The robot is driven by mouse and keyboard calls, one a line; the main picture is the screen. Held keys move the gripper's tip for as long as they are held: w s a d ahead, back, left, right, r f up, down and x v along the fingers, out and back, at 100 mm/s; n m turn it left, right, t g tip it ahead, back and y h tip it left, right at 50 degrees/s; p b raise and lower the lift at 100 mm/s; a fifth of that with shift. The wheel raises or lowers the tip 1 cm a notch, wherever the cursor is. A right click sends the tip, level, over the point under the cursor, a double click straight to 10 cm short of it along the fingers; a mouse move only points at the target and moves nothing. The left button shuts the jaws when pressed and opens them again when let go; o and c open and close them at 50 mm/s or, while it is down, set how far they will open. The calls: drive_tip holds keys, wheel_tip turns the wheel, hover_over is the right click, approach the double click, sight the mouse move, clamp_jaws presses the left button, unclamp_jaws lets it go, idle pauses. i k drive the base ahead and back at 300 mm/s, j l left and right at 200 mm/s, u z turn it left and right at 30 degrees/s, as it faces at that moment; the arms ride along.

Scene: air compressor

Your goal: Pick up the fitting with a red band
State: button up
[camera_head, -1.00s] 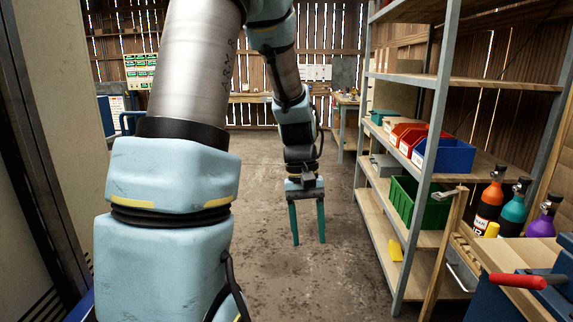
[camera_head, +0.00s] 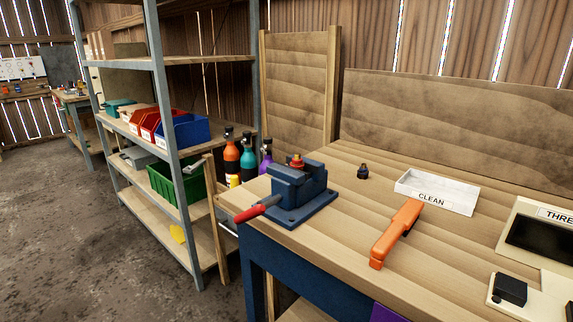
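A small fitting (camera_head: 297,162) with red and brassy colouring sits at the top of the blue vise (camera_head: 298,190) on the wooden workbench. It appears to be between the jaws, but it is too small to tell how it is held. A second small fitting (camera_head: 363,171), dark with a brownish base, stands apart on the bench to the right of the vise. I cannot make out a red band on it. My gripper is out of view.
An orange tool (camera_head: 396,233) lies on the bench (camera_head: 335,240) in front of a white tray (camera_head: 437,191) marked CLEAN. A device (camera_head: 540,235) stands at the right. The vise's red handle (camera_head: 257,208) overhangs the front left edge. Open floor (camera_head: 85,225) lies left of the shelf.

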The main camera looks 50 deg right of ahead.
sight(296, 162)
drive_tip(key=k+j+z, duration=0.25)
drive_tip(key=k, duration=0.2)
drive_tip(key=k+z, duration=0.25)
drive_tip(key=k, duration=0.25)
